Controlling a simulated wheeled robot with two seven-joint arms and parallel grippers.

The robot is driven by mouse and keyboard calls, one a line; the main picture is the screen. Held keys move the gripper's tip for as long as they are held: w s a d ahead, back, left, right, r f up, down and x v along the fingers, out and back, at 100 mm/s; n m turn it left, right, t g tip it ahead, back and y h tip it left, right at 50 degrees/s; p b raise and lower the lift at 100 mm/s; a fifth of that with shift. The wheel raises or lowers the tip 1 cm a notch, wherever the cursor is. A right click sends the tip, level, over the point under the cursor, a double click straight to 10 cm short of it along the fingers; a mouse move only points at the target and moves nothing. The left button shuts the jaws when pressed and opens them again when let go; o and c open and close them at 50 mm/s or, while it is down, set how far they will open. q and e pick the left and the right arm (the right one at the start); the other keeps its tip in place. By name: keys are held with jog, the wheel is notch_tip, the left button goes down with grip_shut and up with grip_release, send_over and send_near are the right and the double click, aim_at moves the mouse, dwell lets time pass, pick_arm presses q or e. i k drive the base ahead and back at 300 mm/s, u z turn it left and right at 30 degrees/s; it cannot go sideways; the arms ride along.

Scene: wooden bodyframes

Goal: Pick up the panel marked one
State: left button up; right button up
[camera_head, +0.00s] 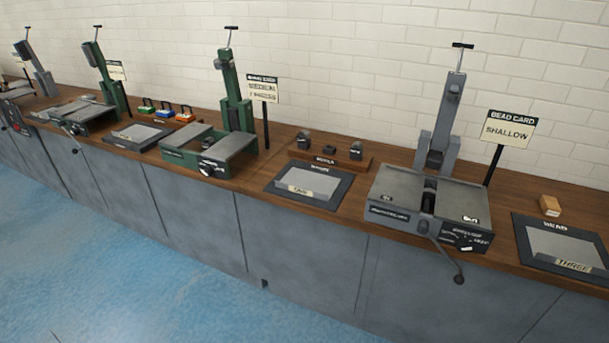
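A grey sheet panel (312,179) lies flat in a dark tray (270,187) near the middle of the bench. Its front label (299,190) is short and looks like "ONE", but it is too small to read surely. Another panel (565,246) lies in a dark tray at the right, labelled "THREE". A third panel (138,132) lies in a tray further left, its label too small to read. Neither of my grippers is in view.
A grey bead machine (430,205) with a front crank stands right of the middle tray, by a "BEAD CARD SHALLOW" sign (507,130). A green machine (235,100) stands left. A wooden rack (330,160) with dark pieces sits behind the tray. Blue floor in front is clear.

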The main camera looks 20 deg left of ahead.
aim_at(317, 185)
jog(key=u, duration=0.5)
jog(key=i, duration=1.2)
jog(key=u, duration=0.1)
